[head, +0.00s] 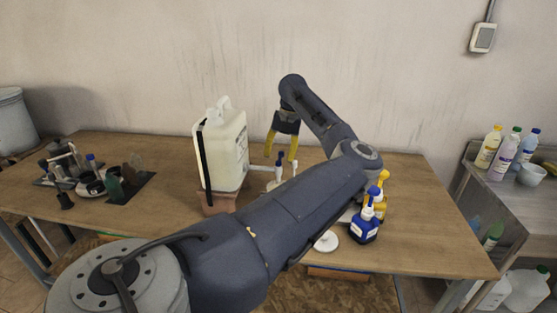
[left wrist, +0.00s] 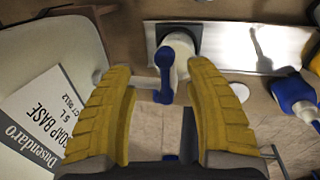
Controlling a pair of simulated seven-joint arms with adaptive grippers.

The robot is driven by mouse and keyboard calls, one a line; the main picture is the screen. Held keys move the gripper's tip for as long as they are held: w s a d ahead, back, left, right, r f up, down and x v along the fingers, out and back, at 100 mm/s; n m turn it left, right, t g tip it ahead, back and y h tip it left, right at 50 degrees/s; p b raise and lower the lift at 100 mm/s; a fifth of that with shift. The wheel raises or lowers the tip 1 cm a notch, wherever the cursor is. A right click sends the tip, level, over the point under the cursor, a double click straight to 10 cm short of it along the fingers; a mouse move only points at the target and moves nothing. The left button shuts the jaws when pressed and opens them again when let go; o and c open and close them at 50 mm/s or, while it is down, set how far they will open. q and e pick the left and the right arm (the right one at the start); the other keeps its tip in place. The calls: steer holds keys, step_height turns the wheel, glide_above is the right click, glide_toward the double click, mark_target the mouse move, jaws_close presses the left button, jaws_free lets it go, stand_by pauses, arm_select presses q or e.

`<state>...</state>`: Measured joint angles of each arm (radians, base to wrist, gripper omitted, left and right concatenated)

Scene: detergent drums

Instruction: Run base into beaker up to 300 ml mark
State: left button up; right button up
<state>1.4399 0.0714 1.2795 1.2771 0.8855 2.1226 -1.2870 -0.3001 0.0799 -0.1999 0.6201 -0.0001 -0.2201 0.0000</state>
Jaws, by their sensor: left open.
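A cream jerrycan (head: 232,150) stands on a brown block (head: 219,201). Its label in the left wrist view (left wrist: 45,112) reads soap base, 5 L. A pale spout (head: 261,168) sticks out to its right. A blue tap lever (left wrist: 164,76) shows in the left wrist view. My left gripper (head: 281,157) is open beside the jerrycan, its yellow fingers pointing down. In the left wrist view my left gripper (left wrist: 160,75) has its fingers on either side of the lever, with gaps showing. I cannot clearly make out the beaker or its marks. My right gripper is out of view.
Blue and yellow spray bottles (head: 365,225) stand right of my left arm. A white disc (head: 326,241) lies near the front edge. Tools and a dark stand (head: 125,183) occupy the table's left. A side bench (head: 518,187) holds several bottles.

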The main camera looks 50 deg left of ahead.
arm_select(q)
steer(key=shift+w+d+r, duration=0.1)
steer(key=shift+r, duration=0.95)
steer(key=shift+w+d+r, duration=0.1)
steer(key=shift+r, duration=0.9)
